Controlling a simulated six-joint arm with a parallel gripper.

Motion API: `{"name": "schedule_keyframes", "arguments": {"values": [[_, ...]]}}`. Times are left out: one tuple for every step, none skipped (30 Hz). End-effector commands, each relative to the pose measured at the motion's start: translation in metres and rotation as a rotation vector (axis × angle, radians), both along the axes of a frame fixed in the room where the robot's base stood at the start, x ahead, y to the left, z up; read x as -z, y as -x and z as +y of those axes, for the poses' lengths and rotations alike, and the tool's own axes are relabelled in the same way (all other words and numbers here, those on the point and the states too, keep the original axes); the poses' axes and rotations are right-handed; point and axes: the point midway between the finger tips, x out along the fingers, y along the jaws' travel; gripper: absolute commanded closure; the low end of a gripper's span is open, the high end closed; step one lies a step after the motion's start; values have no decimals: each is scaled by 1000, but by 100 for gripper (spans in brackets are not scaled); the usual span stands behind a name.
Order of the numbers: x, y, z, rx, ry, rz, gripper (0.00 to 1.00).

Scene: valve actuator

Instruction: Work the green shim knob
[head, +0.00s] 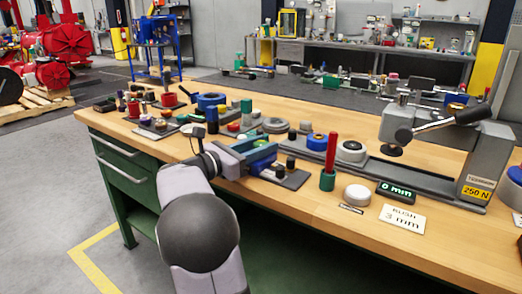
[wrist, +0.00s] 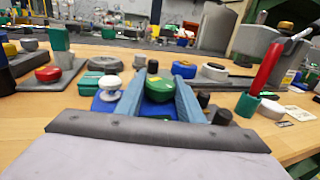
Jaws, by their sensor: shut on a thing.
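The green knob (wrist: 158,90), with a small yellow mark on top, sits between the two blue-grey fingers of my gripper (wrist: 160,84) in the wrist view. My gripper is shut on its sides. The knob is on a blue block (wrist: 105,106), partly hidden by the fingers. In the head view my gripper (head: 254,151) reaches to the blue block on a dark plate (head: 293,180); the fingers largely hide the knob there.
A white knob (wrist: 111,86) stands close left of the left finger. Black posts (wrist: 222,117) are close on the right. A green holder with a red handle (head: 331,150), a white puck (head: 357,194) and a lever press (head: 440,130) stand further right on the wooden bench.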

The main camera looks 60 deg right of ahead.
Motion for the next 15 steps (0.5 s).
{"name": "schedule_keyframes", "arguments": {"values": [[-1, -1, 0, 15, 4, -1, 88], [-1, -1, 0, 22, 4, -2, 88], [-2, 0, 0, 29, 4, -2, 88], [-2, 0, 0, 33, 3, -1, 88], [-2, 0, 1, 35, 3, -1, 88], [-2, 0, 1, 36, 2, 0, 88], [-2, 0, 1, 36, 2, 0, 88], [-3, 0, 1, 36, 2, 0, 88], [-3, 0, 1, 36, 2, 0, 88], [-3, 0, 1, 35, 2, 0, 88], [-3, 0, 1, 35, 2, 0, 88], [-3, 0, 1, 35, 2, 0, 88], [-3, 0, 1, 35, 2, 0, 88], [-3, 0, 1, 35, 2, -1, 58], [-2, 0, 1, 34, 2, 0, 49]]}}
